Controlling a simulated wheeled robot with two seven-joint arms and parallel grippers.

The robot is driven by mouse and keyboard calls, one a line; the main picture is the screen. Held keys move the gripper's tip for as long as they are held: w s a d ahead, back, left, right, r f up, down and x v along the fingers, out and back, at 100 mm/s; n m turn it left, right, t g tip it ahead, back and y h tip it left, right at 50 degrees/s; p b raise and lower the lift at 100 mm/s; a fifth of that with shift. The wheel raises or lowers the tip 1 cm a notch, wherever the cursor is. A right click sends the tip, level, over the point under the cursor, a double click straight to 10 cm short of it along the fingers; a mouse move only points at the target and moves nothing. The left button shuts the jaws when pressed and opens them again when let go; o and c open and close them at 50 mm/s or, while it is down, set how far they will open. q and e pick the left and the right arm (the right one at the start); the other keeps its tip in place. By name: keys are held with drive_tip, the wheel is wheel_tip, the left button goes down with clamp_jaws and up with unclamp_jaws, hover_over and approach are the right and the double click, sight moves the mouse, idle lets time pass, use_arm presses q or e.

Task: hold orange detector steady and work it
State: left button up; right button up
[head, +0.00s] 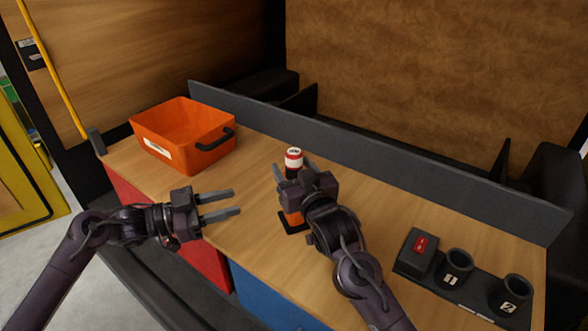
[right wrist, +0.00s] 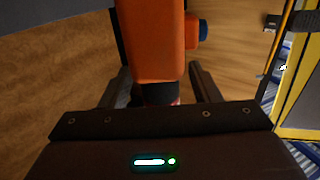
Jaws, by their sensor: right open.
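The orange detector (head: 293,217) stands upright on a small black base on the wooden bench, with a dark upper part and a red-and-white top. My right gripper (head: 292,176) is open, with its fingers on either side of the detector's upper part. The right wrist view shows the orange body (right wrist: 150,45) above the gap between the two fingers, with a blue button-like part (right wrist: 203,29) on its side. Contact with the fingers cannot be told. My left gripper (head: 238,203) is open and empty, to the left of the detector. My right gripper hides part of the detector.
An orange bin (head: 200,157) with a black handle stands at the back left of the bench (head: 262,176). At the right are a dark box with a red switch (head: 420,243) and two cups marked 1 (head: 457,262) and 2 (head: 514,290). A grey rail (head: 375,160) runs along the back.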

drive_tip(key=shift+s, duration=0.1)
drive_tip(key=v, duration=1.2)
drive_tip(key=shift+a+f, duration=0.1)
drive_tip(key=shift+f, duration=0.05)
